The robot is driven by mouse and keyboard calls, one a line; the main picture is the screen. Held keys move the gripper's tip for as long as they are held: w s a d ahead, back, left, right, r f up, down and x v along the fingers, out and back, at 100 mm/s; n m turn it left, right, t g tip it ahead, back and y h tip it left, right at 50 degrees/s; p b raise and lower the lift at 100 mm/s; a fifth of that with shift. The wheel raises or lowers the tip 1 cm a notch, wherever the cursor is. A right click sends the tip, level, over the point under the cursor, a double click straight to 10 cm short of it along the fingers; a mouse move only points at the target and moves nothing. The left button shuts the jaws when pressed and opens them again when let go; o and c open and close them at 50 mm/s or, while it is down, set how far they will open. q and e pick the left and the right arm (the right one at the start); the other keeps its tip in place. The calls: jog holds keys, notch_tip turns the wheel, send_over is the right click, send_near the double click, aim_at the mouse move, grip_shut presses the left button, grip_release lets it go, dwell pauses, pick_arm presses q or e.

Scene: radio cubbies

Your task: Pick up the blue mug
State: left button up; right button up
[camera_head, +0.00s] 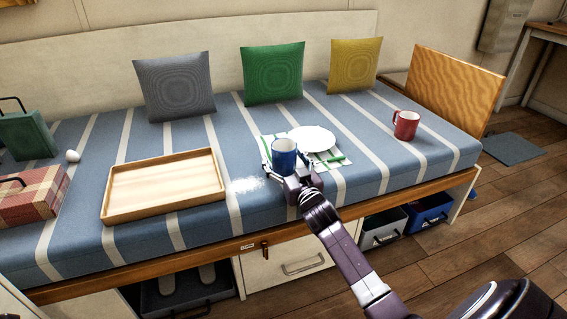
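The blue mug (284,159) stands upright on the striped bench cushion, at the left edge of a patterned cloth (335,161). My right gripper (286,168) is at the mug from the front, with its fingers spread on either side of it. The fingers look open, with small gaps to the mug's sides. The mug's lower front is partly hidden by the gripper. My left gripper is not in view.
A white plate (312,139) lies on the cloth just right of the mug. A wooden tray (163,211) is to the left. A red mug (406,125) stands farther right. Grey (175,86), green (272,73) and yellow (355,66) pillows line the back.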

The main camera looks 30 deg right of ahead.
jog(key=c, duration=1.4)
jog(key=shift+r, duration=0.1)
jog(key=shift+c, duration=0.4)
